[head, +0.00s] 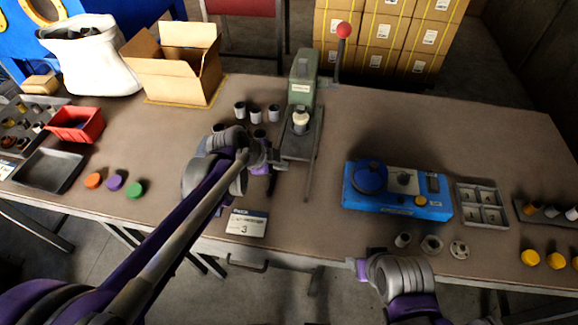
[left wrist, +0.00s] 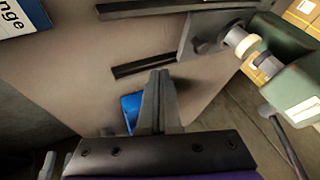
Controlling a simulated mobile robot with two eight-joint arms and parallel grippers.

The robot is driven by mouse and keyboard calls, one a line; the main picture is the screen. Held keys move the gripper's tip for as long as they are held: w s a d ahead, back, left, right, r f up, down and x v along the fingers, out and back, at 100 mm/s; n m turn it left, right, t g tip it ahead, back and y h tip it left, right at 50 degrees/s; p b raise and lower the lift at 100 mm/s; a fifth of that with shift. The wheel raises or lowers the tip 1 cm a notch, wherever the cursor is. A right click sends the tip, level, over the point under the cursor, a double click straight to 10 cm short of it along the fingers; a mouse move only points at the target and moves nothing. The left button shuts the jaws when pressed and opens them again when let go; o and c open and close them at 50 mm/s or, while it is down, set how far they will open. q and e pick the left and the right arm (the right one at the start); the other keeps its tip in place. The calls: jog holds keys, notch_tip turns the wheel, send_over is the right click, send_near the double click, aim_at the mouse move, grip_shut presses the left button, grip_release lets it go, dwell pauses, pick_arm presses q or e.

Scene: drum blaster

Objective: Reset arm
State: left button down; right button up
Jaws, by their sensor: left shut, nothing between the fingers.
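My left gripper (head: 272,163) reaches across the table to just left of the base of the green press. In the left wrist view its fingers (left wrist: 158,85) are together, with nothing between them. The green press (head: 303,75) stands at the table's back middle, with a red-knobbed lever (head: 344,31) at its right. A pale cylindrical part (head: 301,120) sits at the press's front. The press also shows in the left wrist view (left wrist: 292,75), apart from the fingertips. My right gripper (head: 362,267) is low at the table's front edge; its fingers cannot be made out.
Several grey cups (head: 257,113) stand left of the press, partly behind my left wrist. A blue device (head: 395,190) and a divided tray (head: 482,206) lie to the right. An open cardboard box (head: 175,75), red bin (head: 76,125) and coloured discs (head: 115,183) are at left.

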pick_arm(q)
jog(key=shift+v, duration=1.05)
